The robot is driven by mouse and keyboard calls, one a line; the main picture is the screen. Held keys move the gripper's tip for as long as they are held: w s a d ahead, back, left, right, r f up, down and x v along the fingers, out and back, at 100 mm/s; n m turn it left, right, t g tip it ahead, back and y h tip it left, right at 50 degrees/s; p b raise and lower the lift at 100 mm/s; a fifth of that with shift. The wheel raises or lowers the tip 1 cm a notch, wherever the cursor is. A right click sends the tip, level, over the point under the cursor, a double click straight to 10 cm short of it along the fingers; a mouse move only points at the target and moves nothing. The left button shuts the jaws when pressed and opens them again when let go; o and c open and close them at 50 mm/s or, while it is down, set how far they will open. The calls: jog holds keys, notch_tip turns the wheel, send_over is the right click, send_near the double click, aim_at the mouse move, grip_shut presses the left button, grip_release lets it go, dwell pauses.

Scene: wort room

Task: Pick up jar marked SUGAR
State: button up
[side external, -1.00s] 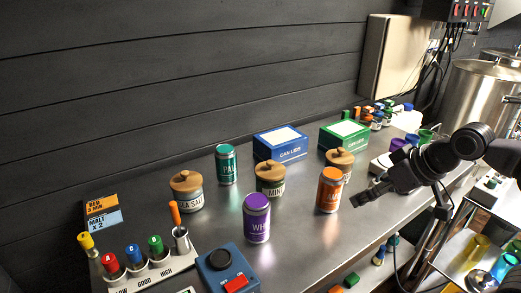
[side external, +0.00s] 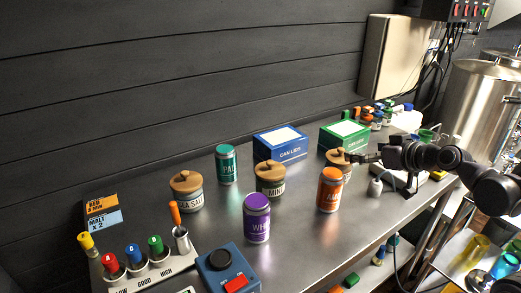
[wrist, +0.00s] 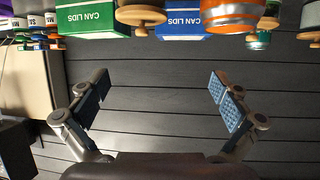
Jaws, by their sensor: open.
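Three jars with round wooden lids stand on the metal bench. The left one (side external: 187,192) reads as sea salt and the middle one (side external: 270,180) as something like "MIN". The third jar (side external: 345,174) is partly behind an orange can, and its label cannot be read; no SUGAR label is legible. My gripper (side external: 364,157) is at this third jar's right, at lid height, its tips near or overlapping the lid in the picture. In the wrist view my gripper (wrist: 160,84) is open and empty between its pads; a wooden lid (wrist: 140,15) shows at the top edge, outside the fingers.
The orange can (side external: 329,190) stands in front of the third jar. A green box (side external: 343,136) and a blue box (side external: 280,146) stand behind. Purple (side external: 257,218) and teal (side external: 227,165) cans stand further left. The dark plank wall (side external: 200,80) backs the bench.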

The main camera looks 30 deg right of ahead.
jog(key=d+h, duration=0.1)
jog(key=d, duration=0.2)
send_near(341, 157)
jog(key=shift+m+t, duration=0.3)
jog(key=shift+t, duration=0.1)
jog(key=shift+s+d+f+x, duration=0.1)
jog(key=shift+f+x, duration=0.05)
jog(key=shift+x, duration=0.75)
jog(key=shift+s+d+f+x, duration=0.1)
jog(key=shift+f+x, duration=0.1)
jog(key=shift+x, duration=0.7)
jog(key=shift+s+d+f+x, duration=0.1)
jog(key=shift+f+x, duration=0.05)
jog(key=shift+x, duration=0.75)
jog(key=shift+a+r+x, duration=0.1)
jog(key=shift+x, duration=1.3)
jog(key=shift+a+r+x, duration=0.1)
jog(key=shift+r+x, duration=0.05)
jog(key=shift+x, duration=1.2)
jog(key=shift+w, duration=0.1)
jog(key=c, duration=1.7)
